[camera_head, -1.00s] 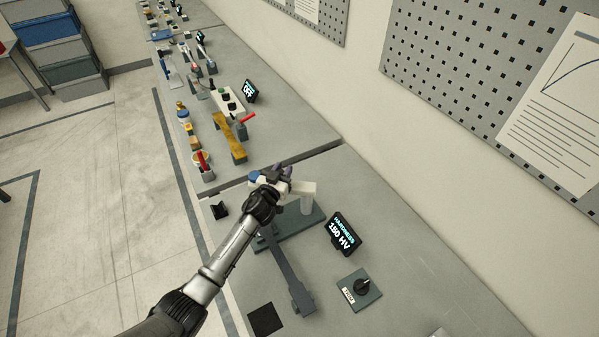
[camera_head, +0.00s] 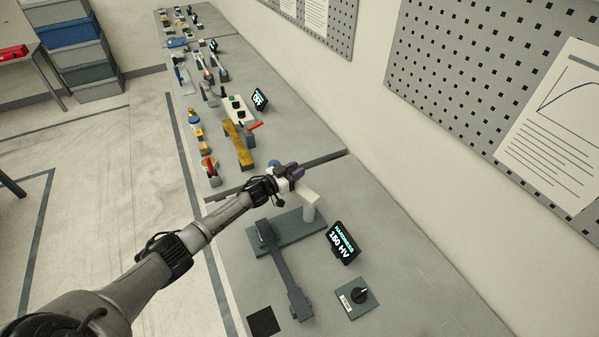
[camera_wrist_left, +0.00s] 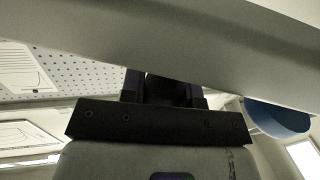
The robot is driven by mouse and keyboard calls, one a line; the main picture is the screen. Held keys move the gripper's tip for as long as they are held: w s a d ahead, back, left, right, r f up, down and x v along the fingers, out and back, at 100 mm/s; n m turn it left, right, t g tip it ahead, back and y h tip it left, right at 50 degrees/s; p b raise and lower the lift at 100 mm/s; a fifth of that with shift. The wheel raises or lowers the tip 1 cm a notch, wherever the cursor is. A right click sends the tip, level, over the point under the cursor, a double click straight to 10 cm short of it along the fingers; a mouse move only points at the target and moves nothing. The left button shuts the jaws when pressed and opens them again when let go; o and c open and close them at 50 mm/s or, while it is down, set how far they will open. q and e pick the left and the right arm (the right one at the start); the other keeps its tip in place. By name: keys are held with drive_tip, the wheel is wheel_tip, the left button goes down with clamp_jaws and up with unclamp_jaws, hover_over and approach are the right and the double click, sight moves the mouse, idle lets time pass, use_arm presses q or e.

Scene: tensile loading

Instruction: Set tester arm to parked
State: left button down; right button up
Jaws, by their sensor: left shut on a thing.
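The tester arm (camera_head: 303,190) is a pale bar on top of a white post (camera_head: 309,210), which stands on a dark green base plate (camera_head: 292,231). The bar points to the back left, with a blue knob (camera_head: 273,163) at its far end. My left gripper (camera_head: 287,172) is shut on the bar between the post and the knob. In the left wrist view the pale bar (camera_wrist_left: 190,50) crosses in front of the fingers, hiding part of them, and the blue knob (camera_wrist_left: 277,118) hangs at the right. My right gripper is not in view.
A dark grey lever-like bar (camera_head: 285,270) lies in front. Another bench section behind holds a yellow bracket (camera_head: 238,146) and several small items. The bench at the right is clear.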

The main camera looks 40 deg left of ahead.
use_arm(q)
drive_tip(key=shift+d+f, duration=0.1)
idle(0.3)
drive_tip(key=c, duration=0.9)
unclamp_jaws()
drive_tip(key=shift+d, duration=0.1)
drive_tip(key=shift+o, duration=0.2)
drive_tip(key=shift+s, duration=0.55)
drive_tip(key=s+a, duration=0.2)
drive_tip(key=s, duration=1)
drive_tip(key=shift+s, duration=0.25)
